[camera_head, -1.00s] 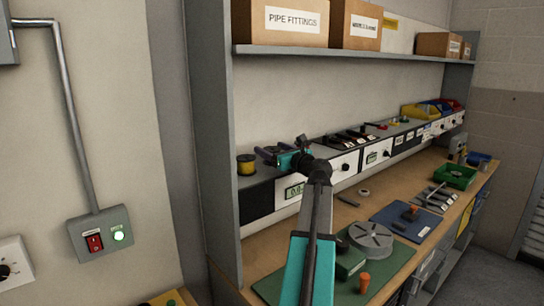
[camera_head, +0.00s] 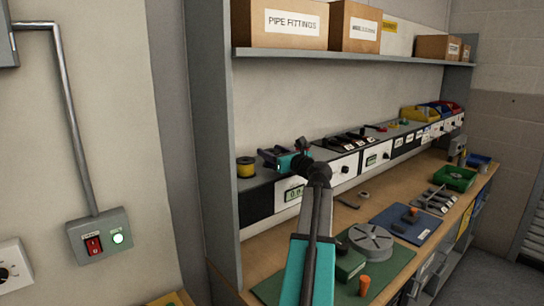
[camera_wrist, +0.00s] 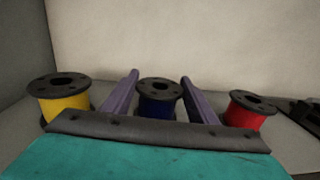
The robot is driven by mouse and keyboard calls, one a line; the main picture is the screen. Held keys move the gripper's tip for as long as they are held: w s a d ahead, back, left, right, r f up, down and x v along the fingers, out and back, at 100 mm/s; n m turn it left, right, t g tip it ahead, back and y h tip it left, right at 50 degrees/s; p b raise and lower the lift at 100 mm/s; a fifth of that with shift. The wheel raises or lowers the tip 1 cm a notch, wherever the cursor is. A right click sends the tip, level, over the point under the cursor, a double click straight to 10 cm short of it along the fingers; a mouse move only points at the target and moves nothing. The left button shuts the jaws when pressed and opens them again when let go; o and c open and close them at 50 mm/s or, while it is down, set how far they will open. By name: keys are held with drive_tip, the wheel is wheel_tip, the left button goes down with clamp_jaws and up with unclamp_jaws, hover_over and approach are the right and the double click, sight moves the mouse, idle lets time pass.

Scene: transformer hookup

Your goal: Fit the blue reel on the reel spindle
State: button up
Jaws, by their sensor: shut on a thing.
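The blue reel (camera_wrist: 158,103), with dark flanges, stands upright between the two purple fingers of my gripper (camera_wrist: 160,77) in the wrist view. My gripper is shut on it. In the head view my gripper (camera_head: 270,155) is at the left end of the long instrument shelf, and the blue reel cannot be made out there. A yellow reel (camera_wrist: 64,102) stands to its left and a red reel (camera_wrist: 246,112) to its right. The yellow reel also shows in the head view (camera_head: 245,168). I cannot pick out the reel spindle for certain.
A grey slotted disc (camera_head: 371,242) lies on the green mat (camera_head: 390,270). A blue mat (camera_head: 398,228) and a green bin (camera_head: 455,178) are farther along the bench. An upper shelf (camera_head: 350,52) with boxes runs above. A side panel (camera_head: 212,150) closes the left end.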

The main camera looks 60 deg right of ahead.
drive_tip(key=shift+r, duration=0.15)
wheel_tip(320, 180, up, 10)
drive_tip(key=b, duration=0.1)
idle(0.6)
drive_tip(key=shift+f, duration=0.2)
idle(0.3)
